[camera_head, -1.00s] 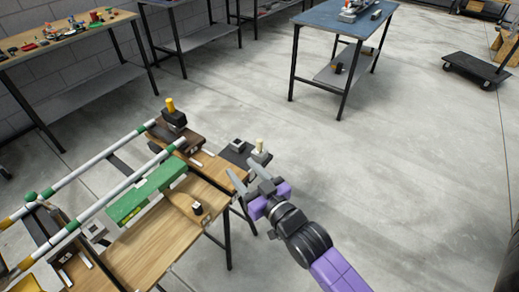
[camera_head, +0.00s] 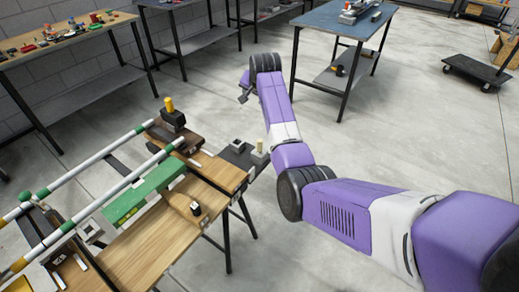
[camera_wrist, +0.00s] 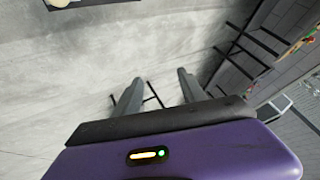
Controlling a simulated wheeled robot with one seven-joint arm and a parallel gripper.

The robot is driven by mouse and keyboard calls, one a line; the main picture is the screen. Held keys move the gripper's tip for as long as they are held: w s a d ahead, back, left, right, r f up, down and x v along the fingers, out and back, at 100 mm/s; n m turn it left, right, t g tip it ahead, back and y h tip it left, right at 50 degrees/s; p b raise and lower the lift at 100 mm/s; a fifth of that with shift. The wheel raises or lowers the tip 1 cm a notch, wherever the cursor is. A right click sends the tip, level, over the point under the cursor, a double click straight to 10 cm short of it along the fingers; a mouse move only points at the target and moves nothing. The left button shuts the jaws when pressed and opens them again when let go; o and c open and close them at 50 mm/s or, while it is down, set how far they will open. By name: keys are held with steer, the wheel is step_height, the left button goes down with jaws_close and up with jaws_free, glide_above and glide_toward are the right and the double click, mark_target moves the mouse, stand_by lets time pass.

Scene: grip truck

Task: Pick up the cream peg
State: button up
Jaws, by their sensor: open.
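The cream peg (camera_head: 259,146) stands upright in a small grey block (camera_head: 260,158) on the dark plate at the right end of the wooden workbench (camera_head: 150,245). My gripper (camera_head: 243,98) is small in the head view, beyond the peg and higher in the picture, apart from it. In the wrist view my gripper (camera_wrist: 158,92) has its two grey fingers spread with nothing between them. The peg does not show in the wrist view.
A yellow peg (camera_head: 169,104) stands in a dark block on the bench. A blue-topped table (camera_head: 345,20) stands behind. Open floor (camera_head: 430,130) lies to the right.

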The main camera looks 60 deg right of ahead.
steer(key=s+a+m+g+y, duration=0.1)
steer(key=s+m+g+y, duration=0.1)
steer(key=g, duration=0.1)
steer(key=m+g+y, duration=0.2)
steer(key=g+y, duration=0.1)
glide_above(259, 140)
steer(key=f, duration=0.5)
steer(key=shift+s+f, duration=0.1)
steer(key=shift+s, duration=0.25)
steer(key=f, duration=0.7)
steer(key=shift+w+f+b, duration=0.25)
steer(key=shift+b, duration=0.1)
jaws_close()
